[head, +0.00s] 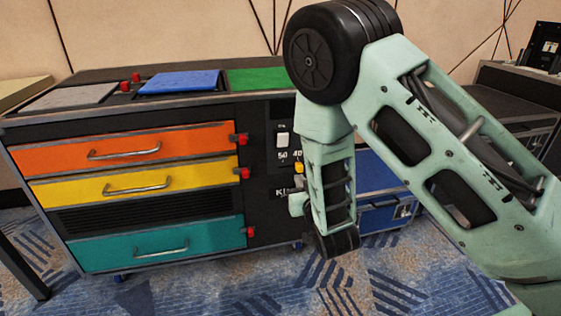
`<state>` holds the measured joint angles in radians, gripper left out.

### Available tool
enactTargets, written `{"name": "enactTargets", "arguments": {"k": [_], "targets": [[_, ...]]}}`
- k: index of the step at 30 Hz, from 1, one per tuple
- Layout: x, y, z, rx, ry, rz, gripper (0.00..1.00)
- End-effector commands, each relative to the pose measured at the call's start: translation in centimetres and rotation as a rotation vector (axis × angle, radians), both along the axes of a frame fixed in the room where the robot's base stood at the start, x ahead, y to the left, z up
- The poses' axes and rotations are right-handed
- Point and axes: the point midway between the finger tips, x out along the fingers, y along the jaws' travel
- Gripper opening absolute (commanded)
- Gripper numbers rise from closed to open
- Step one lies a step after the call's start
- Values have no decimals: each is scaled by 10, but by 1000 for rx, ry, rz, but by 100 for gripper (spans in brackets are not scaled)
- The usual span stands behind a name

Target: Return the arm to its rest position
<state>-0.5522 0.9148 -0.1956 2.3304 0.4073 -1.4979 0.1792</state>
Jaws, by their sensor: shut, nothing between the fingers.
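My mint-green arm (440,150) rises from the lower right to a black elbow joint (318,52). From there my forearm (328,185) hangs down in front of the cabinet's right part, ending in a black wrist joint (337,243). A small pale green part of my arm shows just left of the forearm. No gripper fingers can be made out; the forearm hides whatever lies behind it. I cannot tell whether the arm touches the cabinet.
The black cabinet (150,203) has shut orange (70,153), yellow (75,191) and teal (100,250) drawers with red knobs. Grey, blue (180,82) and green (255,79) panels lie on top. A blue case (378,217) stands behind my forearm. Carpet in front is clear.

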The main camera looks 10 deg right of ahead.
Motion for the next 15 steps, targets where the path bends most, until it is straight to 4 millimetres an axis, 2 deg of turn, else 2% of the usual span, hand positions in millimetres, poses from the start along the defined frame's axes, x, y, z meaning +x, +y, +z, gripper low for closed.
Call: {"name": "enactTargets", "arguments": {"k": [5, 8, 11, 15], "targets": [[-2, 7, 1, 24, 58, 4, 0], [-9, 22, 2, 65, 178, 23, 0], [-26, 46, 4, 101, 346, 69, 0], [-68, 81, 13, 113, 584, 173, 0]]}}
